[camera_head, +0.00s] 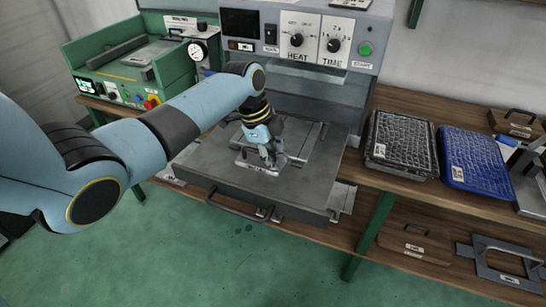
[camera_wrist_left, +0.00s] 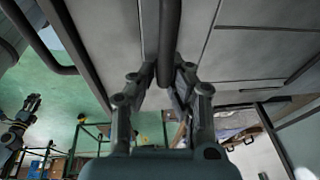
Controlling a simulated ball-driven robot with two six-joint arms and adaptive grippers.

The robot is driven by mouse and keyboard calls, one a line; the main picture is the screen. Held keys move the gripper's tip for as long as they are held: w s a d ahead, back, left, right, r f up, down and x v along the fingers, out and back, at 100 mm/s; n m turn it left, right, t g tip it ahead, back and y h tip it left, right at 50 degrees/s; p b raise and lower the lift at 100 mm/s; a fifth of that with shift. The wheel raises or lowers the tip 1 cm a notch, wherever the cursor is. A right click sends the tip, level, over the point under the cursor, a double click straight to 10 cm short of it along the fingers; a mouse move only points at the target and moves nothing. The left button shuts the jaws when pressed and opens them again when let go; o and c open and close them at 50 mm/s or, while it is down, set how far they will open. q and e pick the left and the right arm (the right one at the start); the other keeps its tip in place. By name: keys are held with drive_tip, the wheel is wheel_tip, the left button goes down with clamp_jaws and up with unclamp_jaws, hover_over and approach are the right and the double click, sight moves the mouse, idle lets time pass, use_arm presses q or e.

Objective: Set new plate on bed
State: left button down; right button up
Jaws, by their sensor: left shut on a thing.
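The bed (camera_head: 215,165) is a flat grey platform pulled out at the front of the heat machine, with a dark handle on its front edge. The new plate (camera_head: 250,169) is a grey panel with a pale label, low over the middle of the bed; I cannot tell whether it touches. My left gripper (camera_head: 270,158) points down at it. In the left wrist view my left gripper (camera_wrist_left: 163,85) is shut on a dark bar, which looks like the plate's handle. A small dark gripper (camera_wrist_left: 32,103), likely my right one, shows at the left there; its jaws are too small to judge.
The heat machine (camera_head: 325,45) with its dials stands behind the bed. A green machine (camera_head: 140,65) is at the left. A grey mesh tray (camera_head: 400,145) and a blue mesh tray (camera_head: 475,160) lie on the right bench. A handled panel (camera_head: 415,243) lies on the lower shelf.

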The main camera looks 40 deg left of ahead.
use_arm(q)
drive_tip(key=shift+s+d+f, duration=0.1)
drive_tip(key=shift+s+f, duration=0.25)
drive_tip(key=shift+f, duration=0.05)
drive_tip(key=c, duration=1.3)
unclamp_jaws()
drive_tip(key=shift+w, duration=0.15)
drive_tip(key=shift+o, duration=0.2)
drive_tip(key=shift+r, duration=0.15)
drive_tip(key=v, duration=1.1)
drive_tip(key=shift+r, duration=0.4)
drive_tip(key=shift+w, duration=0.1)
